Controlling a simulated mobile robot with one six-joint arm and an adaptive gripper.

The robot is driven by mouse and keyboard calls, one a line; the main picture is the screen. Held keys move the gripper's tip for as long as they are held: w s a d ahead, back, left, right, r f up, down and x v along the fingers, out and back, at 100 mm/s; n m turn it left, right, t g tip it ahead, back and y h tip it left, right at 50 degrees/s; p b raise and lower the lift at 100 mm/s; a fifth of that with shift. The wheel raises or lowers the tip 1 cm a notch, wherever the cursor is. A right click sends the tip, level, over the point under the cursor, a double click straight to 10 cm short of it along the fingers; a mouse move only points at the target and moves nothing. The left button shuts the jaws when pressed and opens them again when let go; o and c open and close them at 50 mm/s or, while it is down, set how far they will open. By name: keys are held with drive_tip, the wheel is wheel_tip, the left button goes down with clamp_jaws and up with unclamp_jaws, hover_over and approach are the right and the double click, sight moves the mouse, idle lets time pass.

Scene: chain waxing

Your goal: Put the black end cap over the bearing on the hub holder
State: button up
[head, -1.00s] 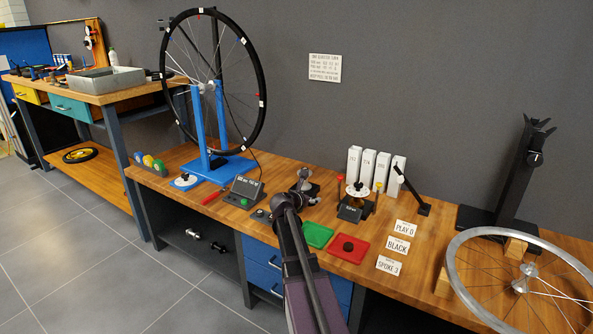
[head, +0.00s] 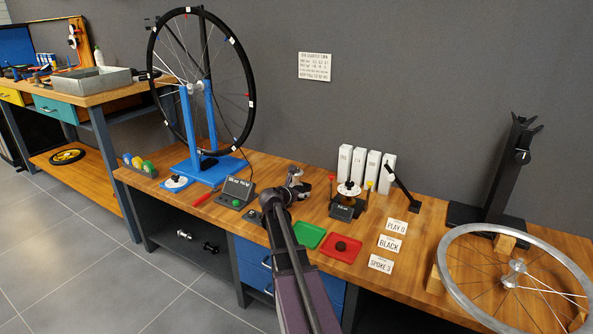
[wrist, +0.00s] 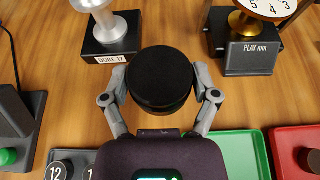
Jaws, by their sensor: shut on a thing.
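My gripper (wrist: 160,82) is shut on a round black end cap (wrist: 160,72), with one finger on each side of it. The cap is seen from above, so its underside is hidden. Just beyond it, up and to the left in the wrist view, a silver hub-like piece (wrist: 100,22) stands upright on a black base (wrist: 108,50) labelled "BORE 17"; it seems to be the hub holder. The cap is apart from it in the picture, but the height between them is unclear. The bearing cannot be made out. In the head view my arm partly covers this spot.
A dial gauge (wrist: 250,55) marked "PLAY mm" stands to the right. A green tray (head: 309,236) and a red tray (head: 329,253) with a dark round piece (head: 341,246) lie in front. A small display unit (head: 237,192) is left of my arm. Cards (head: 389,245) lie farther right.

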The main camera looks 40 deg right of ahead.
sight(303, 189)
drive_tip(key=r+p, duration=0.2)
drive_tip(key=r, duration=0.1)
drive_tip(key=r+p, duration=0.2)
drive_tip(key=p, duration=0.1)
drive_tip(key=s+d+r+p, duration=0.1)
drive_tip(key=r+p, duration=0.1)
drive_tip(key=r, duration=0.1)
drive_tip(key=shift+r+p, duration=0.3)
drive_tip(key=shift+p, duration=0.05)
drive_tip(key=w+d, duration=0.2)
drive_tip(key=w, duration=0.2)
drive_tip(key=w+d+f+b, duration=0.1)
drive_tip(key=w+d, duration=0.2)
drive_tip(key=w, duration=0.2)
drive_tip(key=w+d, duration=0.2)
drive_tip(key=w, duration=0.3)
drive_tip(key=shift+d+f, duration=0.3)
drive_tip(key=shift+b, duration=0.3)
drive_tip(key=shift+f+b, duration=1.75)
drive_tip(key=shift+f+b, duration=0.3)
drive_tip(key=shift+f, duration=0.05)
